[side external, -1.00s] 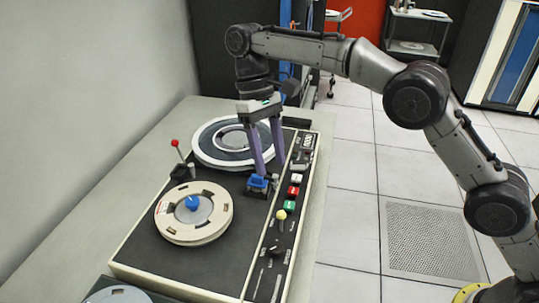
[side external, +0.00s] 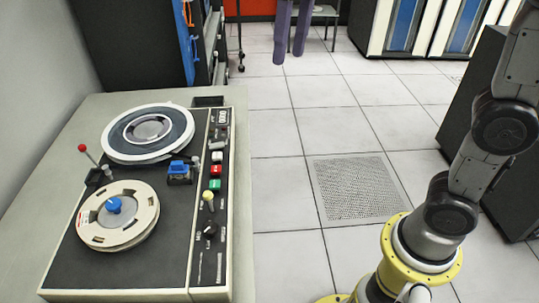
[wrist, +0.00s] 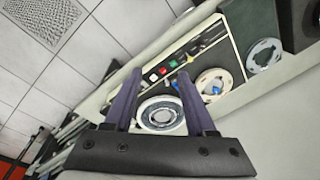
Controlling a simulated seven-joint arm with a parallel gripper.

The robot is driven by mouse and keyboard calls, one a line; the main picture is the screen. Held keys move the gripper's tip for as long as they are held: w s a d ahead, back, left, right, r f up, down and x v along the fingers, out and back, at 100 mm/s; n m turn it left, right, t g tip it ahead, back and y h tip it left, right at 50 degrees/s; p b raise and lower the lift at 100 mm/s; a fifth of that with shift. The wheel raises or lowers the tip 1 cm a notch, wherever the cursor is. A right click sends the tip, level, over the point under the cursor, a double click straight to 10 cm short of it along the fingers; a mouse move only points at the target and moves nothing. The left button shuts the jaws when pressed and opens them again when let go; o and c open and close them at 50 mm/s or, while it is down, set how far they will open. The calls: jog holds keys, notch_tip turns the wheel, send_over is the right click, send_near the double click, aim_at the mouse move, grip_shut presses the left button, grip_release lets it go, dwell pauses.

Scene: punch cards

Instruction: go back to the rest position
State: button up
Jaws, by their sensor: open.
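My gripper (side external: 289,52) is at the top of the side view, raised and clear of the machine. Only its two purple fingers show there, apart and with nothing between them. In the wrist view my gripper (wrist: 158,73) is open and empty, with the fingers spread above the distant machine. The tape machine (side external: 160,260) sits on a pale table. It carries a white-rimmed dark reel (side external: 148,133), a cream reel with a blue hub (side external: 118,216) and a blue piece (side external: 179,170) between them. The upper part of my arm is out of the side view.
A lever with a red knob (side external: 83,149) stands up at the machine's left edge. The pale table (side external: 243,200) ends at the right, beside open tiled floor (side external: 285,190) with a perforated grey tile (side external: 355,185). Blue-fronted cabinets (side external: 390,25) stand at the back.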

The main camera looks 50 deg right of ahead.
jog(key=s+d+f+t, duration=0.3)
jog(key=s+d, duration=0.2)
jog(key=s, duration=0.6)
jog(key=s+d+f+t, duration=0.1)
jog(key=s+f, duration=0.1)
jog(key=f, duration=0.4)
jog(key=s+d+f+t+h, duration=0.1)
jog(key=s+f, duration=0.1)
jog(key=f, duration=0.4)
jog(key=shift+s+d, duration=0.3)
jog(key=shift+s, duration=0.05)
jog(key=shift+r, duration=0.1)
dwell(0.9)
